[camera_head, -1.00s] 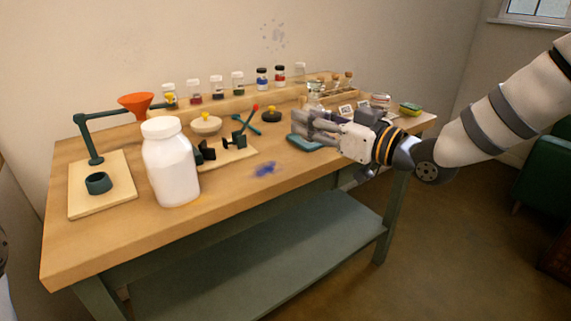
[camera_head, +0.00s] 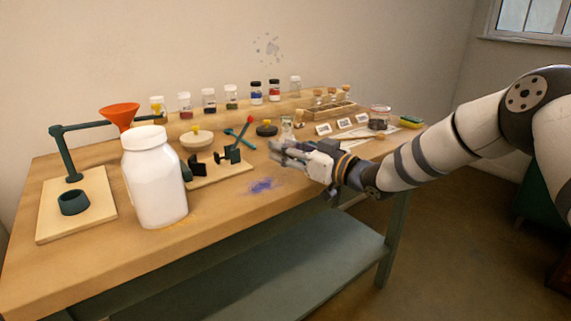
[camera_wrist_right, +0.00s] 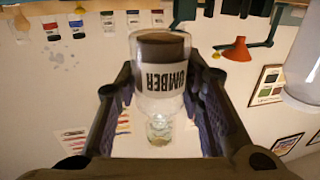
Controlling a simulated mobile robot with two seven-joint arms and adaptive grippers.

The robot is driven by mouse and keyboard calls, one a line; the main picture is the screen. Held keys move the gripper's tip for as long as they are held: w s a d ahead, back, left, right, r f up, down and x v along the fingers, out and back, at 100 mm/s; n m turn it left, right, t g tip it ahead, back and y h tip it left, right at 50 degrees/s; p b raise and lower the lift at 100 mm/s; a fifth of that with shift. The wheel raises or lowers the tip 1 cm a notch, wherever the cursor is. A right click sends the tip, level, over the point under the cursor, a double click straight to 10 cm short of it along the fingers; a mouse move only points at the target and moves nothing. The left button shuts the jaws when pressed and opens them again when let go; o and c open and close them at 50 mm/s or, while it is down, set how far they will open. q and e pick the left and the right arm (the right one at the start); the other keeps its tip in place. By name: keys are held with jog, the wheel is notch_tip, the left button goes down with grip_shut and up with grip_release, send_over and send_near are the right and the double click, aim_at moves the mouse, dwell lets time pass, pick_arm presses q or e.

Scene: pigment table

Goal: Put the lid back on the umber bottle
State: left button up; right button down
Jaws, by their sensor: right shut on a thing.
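The umber bottle (camera_wrist_right: 158,80) is clear glass with an UMBER label and dark brown pigment. It sits between the two fingers of my right gripper (camera_wrist_right: 160,110) in the right wrist view, where its label appears upside down. My right gripper (camera_head: 277,150) is shut on it over the table, near the front middle. In the head view, clear glass (camera_head: 286,126) shows just above the fingers and the rest is hidden. No lid can be made out on the bottle. A small tan piece (camera_head: 380,136) lies right of the gripper; I cannot tell whether it is the lid.
A large white jar (camera_head: 155,180) stands at the front left, beside a stand with an orange funnel (camera_head: 120,115). Small pigment jars line the back shelf. A wooden rack (camera_head: 325,112) holds cork-topped bottles. Labels (camera_head: 342,123) and a sponge (camera_head: 410,121) are at the right.

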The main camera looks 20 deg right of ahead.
jog(key=shift+r, duration=0.15)
jog(key=shift+w+f, duration=0.15)
jog(key=shift+f, duration=0.2)
jog(key=shift+w+f+b, duration=0.1)
jog(key=shift+f+b, duration=0.2)
jog(key=shift+f, duration=1.2)
jog(key=shift+f, duration=0.25)
jog(key=c, duration=1.1)
grip_release()
jog(key=shift+r, duration=0.15)
